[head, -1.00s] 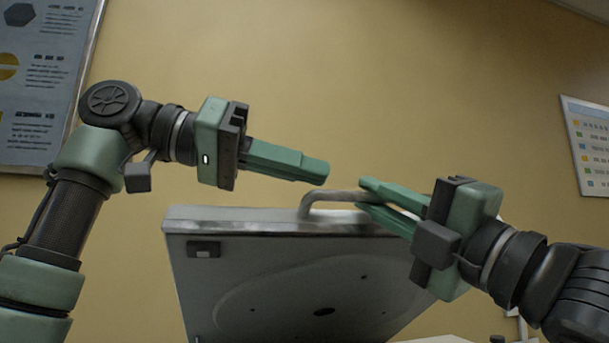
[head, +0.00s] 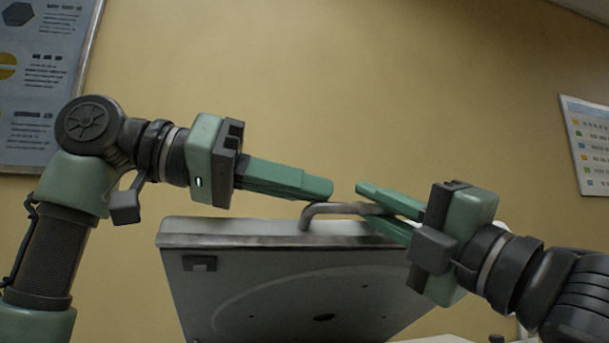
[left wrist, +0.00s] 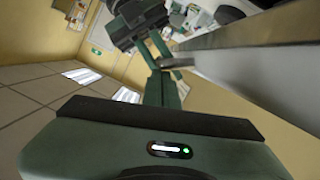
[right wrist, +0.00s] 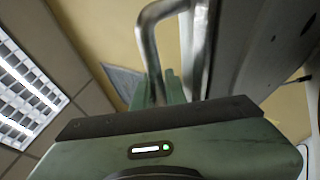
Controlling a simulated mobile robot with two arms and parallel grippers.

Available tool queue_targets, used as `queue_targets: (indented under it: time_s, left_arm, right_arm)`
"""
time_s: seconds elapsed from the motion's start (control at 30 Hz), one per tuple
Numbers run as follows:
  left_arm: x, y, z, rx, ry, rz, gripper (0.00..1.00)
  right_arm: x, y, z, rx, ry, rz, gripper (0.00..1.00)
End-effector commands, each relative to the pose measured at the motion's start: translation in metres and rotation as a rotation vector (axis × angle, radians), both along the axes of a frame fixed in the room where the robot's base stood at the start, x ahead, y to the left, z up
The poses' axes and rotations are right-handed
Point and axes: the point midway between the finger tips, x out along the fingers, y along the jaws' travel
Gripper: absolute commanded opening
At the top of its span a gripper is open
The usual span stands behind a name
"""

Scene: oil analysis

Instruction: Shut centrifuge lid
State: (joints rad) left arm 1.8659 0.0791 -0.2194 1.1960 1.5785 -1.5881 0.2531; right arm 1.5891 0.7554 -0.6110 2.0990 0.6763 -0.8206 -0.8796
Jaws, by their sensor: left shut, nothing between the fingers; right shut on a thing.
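The centrifuge lid (head: 290,290) is a grey panel standing raised and tilted in the head view, its inner face toward me. A metal bar handle (head: 320,208) rises from its upper edge; it also shows in the right wrist view (right wrist: 148,55). My right gripper (head: 366,206) is shut on the handle, its fingers on either side of the bar. My left gripper (head: 328,188) is shut and empty, its fingertips just above the handle's left bend. I cannot tell whether they touch it. The centrifuge body is hidden below the head view.
A yellow wall (head: 400,90) stands behind the lid, with a poster (head: 40,80) at left and a chart (head: 590,145) at right. The space above both grippers is free.

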Motion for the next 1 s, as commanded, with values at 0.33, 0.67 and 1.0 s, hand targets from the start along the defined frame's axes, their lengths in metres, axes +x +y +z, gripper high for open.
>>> queue_targets:
  time_s: [0.33, 0.67, 1.0]
  left_arm:
    - [-0.005, -0.008, -0.014, 0.040, 0.007, -0.024, 0.00]
    - [-0.003, -0.006, -0.013, 0.040, 0.008, -0.018, 0.00]
    - [-0.002, -0.005, -0.012, 0.035, 0.007, -0.013, 0.00]
  right_arm:
    - [-0.004, -0.006, 0.012, 0.016, -0.028, -0.007, 0.21]
    - [-0.005, -0.005, 0.011, 0.013, -0.026, -0.005, 0.21]
    - [-0.018, -0.016, 0.001, 0.011, -0.026, -0.007, 0.21]
